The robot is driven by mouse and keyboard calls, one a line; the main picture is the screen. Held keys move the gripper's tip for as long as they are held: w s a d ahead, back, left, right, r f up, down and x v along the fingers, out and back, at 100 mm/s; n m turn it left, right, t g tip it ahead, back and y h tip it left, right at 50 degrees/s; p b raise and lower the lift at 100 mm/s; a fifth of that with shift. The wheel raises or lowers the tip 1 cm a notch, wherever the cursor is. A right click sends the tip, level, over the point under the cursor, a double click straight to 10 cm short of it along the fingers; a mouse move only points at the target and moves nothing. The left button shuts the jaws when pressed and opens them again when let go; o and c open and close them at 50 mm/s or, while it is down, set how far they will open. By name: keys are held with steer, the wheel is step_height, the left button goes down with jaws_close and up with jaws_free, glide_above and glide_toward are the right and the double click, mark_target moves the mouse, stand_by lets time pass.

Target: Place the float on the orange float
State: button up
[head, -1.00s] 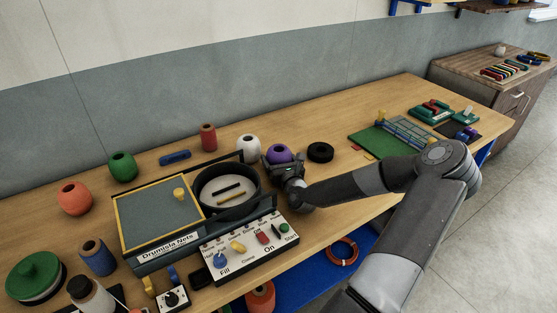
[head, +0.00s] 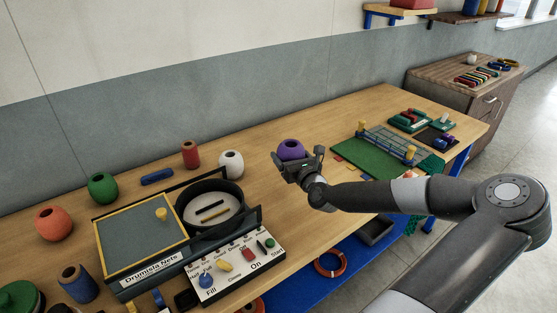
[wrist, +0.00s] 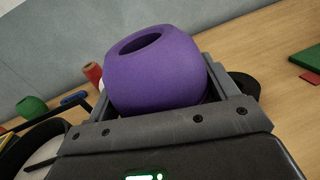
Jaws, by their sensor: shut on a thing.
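A purple float (head: 291,149) with a hole in its top is held between the fingers of my gripper (head: 298,164), above the table. It fills the middle of the wrist view (wrist: 157,75), upright with a slight tilt. The finger tips are mostly hidden behind it. The orange float (head: 54,224) stands at the far left of the table, well apart from my gripper, with its dark hole upward.
A green float (head: 102,188), a white float (head: 231,164) and a red spool (head: 190,154) stand along the back of the table (head: 300,212). The Drumisla Nets machine (head: 140,249) with its round drum (head: 211,207) lies between my gripper and the orange float.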

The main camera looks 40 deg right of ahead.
steer(key=shift+s+d+r, duration=0.45)
steer(key=shift+s+r, duration=0.05)
steer(key=shift+s, duration=0.15)
steer(key=shift+w, duration=0.1)
steer(key=w+a+r+n+y, duration=0.2)
steer(key=w+a, duration=1)
steer(key=a, duration=0.3)
steer(key=w+a+r+n+y, duration=0.1)
steer(key=w+a+r+y, duration=0.1)
steer(key=w+a, duration=1.15)
steer(key=a+r+n+y, duration=0.1)
steer(key=a+r, duration=0.2)
steer(key=a, duration=1.2)
steer(key=a+r+n+y, duration=0.1)
steer(key=a+r+y, duration=0.15)
steer(key=a, duration=1.35)
glide_above(46, 211)
steer(key=shift+h, duration=0.35)
steer(key=f, duration=0.6)
steer(key=shift+d, duration=0.25)
steer(key=shift+a+f, duration=0.35)
steer(key=shift+f, duration=1.85)
